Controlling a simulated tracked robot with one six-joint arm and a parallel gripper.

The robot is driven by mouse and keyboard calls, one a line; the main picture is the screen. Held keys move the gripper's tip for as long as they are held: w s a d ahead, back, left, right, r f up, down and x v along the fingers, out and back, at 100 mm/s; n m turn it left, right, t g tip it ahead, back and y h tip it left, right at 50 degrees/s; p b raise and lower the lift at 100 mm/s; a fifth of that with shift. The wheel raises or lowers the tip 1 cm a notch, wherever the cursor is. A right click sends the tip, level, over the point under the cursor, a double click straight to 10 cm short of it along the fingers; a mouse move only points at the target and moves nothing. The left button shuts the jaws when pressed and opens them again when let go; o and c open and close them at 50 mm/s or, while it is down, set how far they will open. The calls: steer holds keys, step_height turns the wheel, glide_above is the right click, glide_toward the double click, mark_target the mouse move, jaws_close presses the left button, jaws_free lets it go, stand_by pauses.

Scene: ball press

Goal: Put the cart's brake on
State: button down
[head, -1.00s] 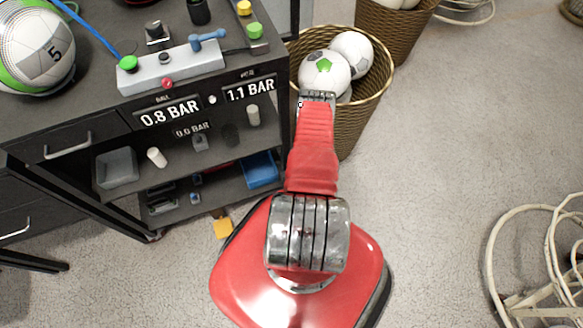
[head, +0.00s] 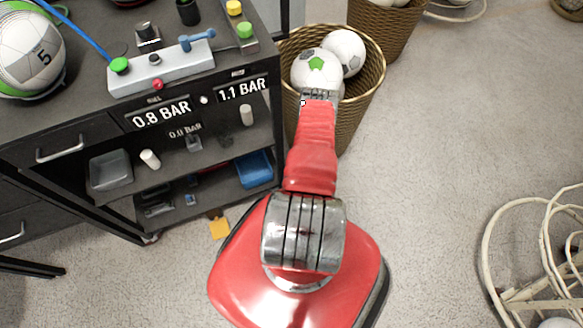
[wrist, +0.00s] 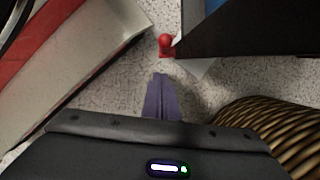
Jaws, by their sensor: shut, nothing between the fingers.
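The dark cart (head: 95,128) stands at the left in the head view, with its shelves facing me. A small yellow tab (head: 219,228) shows low by the floor, beneath the cart's lower front edge. In the wrist view a red round-topped knob (wrist: 166,44) stands by the dark cart edge (wrist: 245,38), ahead of my fingers. I cannot tell which of these is the brake, or how it is set. My gripper (wrist: 160,82) is shut and empty, pointing toward the red knob with a gap between them. In the head view its fingers are hidden beyond my arm.
A wicker basket (head: 370,95) with footballs stands close right of the cart; its side (wrist: 275,125) also shows at the right in the wrist view. A second basket (head: 378,30) stands behind. Pale coiled tubing (head: 490,250) lies at the right. Open floor lies between.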

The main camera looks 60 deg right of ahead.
steer(key=a+v, duration=0.1)
steer(key=v, duration=0.9)
steer(key=shift+w+a+r, duration=0.15)
steer(key=shift+w+r, duration=0.05)
steer(key=shift+w, duration=0.15)
